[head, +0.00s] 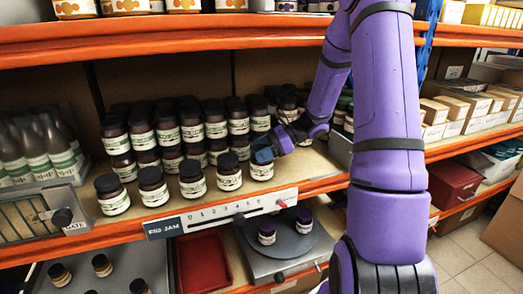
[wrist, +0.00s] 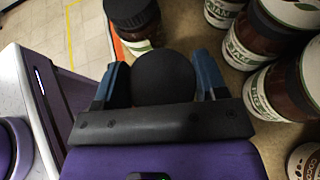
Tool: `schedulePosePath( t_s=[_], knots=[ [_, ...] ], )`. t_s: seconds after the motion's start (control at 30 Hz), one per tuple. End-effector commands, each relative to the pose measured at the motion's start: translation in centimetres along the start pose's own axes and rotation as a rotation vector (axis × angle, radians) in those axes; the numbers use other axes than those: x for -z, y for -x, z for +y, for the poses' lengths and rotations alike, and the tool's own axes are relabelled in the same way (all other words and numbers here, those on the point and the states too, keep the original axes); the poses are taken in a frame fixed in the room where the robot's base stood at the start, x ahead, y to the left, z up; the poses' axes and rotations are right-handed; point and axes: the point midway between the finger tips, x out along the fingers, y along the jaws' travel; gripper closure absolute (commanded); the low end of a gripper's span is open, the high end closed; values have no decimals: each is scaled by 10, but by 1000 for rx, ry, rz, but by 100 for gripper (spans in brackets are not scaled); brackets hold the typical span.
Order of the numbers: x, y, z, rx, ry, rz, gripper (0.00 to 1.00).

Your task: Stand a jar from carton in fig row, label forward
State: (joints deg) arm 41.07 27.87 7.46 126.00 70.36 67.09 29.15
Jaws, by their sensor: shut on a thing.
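My gripper (head: 266,153) is at the right end of the front row of jars on the middle shelf, shut on a dark jar (head: 262,171) with a white label facing forward. Its base is at or very near the shelf; I cannot tell whether it touches. In the wrist view its black lid (wrist: 163,78) sits between the two blue fingers of my gripper (wrist: 158,80); its label is hidden there. To its left stand several similar jars, the nearest being a front-row jar (head: 229,172), labels forward. The sign (head: 173,226) below reads "FIG JAM". I cannot identify the carton.
Stacked jars (head: 202,130) stand close behind. A slotted rail (head: 228,212) with a red knob lines the shelf's front edge. Below are a red tray (head: 203,263) and a round platform (head: 290,243) with purple-lidded jars. A metal box (head: 45,212) is at left.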

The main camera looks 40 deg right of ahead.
Motion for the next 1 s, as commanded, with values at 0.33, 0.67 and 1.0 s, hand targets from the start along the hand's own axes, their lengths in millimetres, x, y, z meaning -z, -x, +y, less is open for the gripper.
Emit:
schedulePosePath(
  t_s=[0.33,0.67,1.0],
  knots=[
    [0,0,0,1,0,-1,88],
    [4,-2,0,1,0,-1,88],
    [5,-2,0,1,-1,1,14]
  ],
)
